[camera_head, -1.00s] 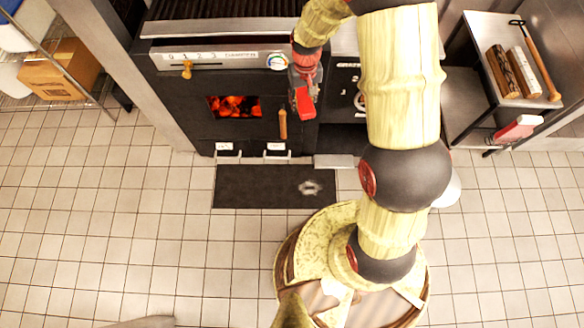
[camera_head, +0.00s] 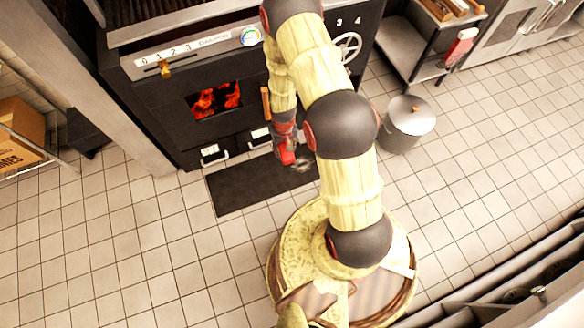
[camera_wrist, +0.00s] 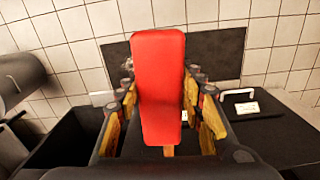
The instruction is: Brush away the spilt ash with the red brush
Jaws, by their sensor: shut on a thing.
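The red brush (camera_head: 287,155) is in my gripper (camera_head: 284,137), which is shut on it above the dark mat in front of the stove. In the wrist view the brush (camera_wrist: 158,85) is a long red block between the fingers and covers much of the mat behind it. The spilt ash (camera_head: 303,165) is a pale grey patch near the mat's right end, just right of the brush and partly hidden by my arm. Whether the brush touches the mat or ash cannot be told.
The dark mat (camera_head: 235,188) lies on the tiled floor by the black stove (camera_head: 165,105), whose window shows glowing coals (camera_head: 214,100). A red and white item (camera_head: 460,47) hangs at the cart. Floor left of the mat is clear.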

